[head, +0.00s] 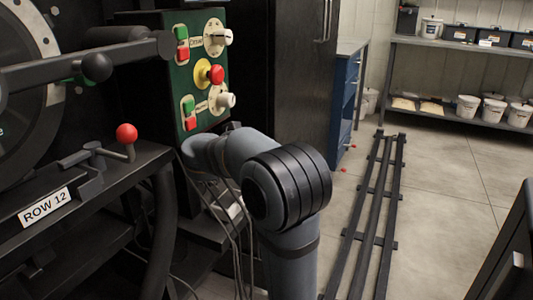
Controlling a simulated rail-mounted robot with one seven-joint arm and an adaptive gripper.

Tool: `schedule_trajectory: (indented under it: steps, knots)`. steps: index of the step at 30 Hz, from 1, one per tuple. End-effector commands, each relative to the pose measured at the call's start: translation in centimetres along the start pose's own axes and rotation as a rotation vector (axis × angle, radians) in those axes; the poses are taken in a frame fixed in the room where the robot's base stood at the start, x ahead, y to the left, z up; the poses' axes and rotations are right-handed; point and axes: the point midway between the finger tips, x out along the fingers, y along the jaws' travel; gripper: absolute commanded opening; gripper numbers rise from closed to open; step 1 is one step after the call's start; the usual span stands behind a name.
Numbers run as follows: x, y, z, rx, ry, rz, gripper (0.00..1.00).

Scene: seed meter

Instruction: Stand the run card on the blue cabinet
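The blue cabinet (346,98) stands behind the tall dark cabinet, right of centre in the head view. Its drawer fronts face right, and only a narrow strip of its top (351,46) shows, with nothing visible on that strip. I cannot make out the run card in this view. My grey arm rises in the lower middle and bends left beside the green control panel. My gripper does not show.
The green control panel (203,75) with knobs and buttons and the machine with a red-balled lever (126,133) crowd the left. A tall dark cabinet (300,75) stands mid-picture. Floor rails (368,215) run toward the back. Shelves (462,115) hold buckets and bins.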

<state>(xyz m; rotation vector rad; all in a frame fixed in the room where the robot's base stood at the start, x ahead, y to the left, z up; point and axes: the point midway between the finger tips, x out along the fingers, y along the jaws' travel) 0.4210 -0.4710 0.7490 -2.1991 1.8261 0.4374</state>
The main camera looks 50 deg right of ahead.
Motion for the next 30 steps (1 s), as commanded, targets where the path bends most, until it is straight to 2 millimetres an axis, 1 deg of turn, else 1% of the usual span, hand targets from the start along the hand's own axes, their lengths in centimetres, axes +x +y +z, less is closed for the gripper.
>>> schedule_trajectory:
  steps: [4,11,12,21,30]
  knots:
    - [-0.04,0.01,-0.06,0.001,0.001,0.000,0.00]
    - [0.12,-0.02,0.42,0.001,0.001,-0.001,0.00]
    - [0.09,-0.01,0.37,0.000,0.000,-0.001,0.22]
    - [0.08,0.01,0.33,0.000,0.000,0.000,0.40]
    - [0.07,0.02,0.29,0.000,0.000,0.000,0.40]
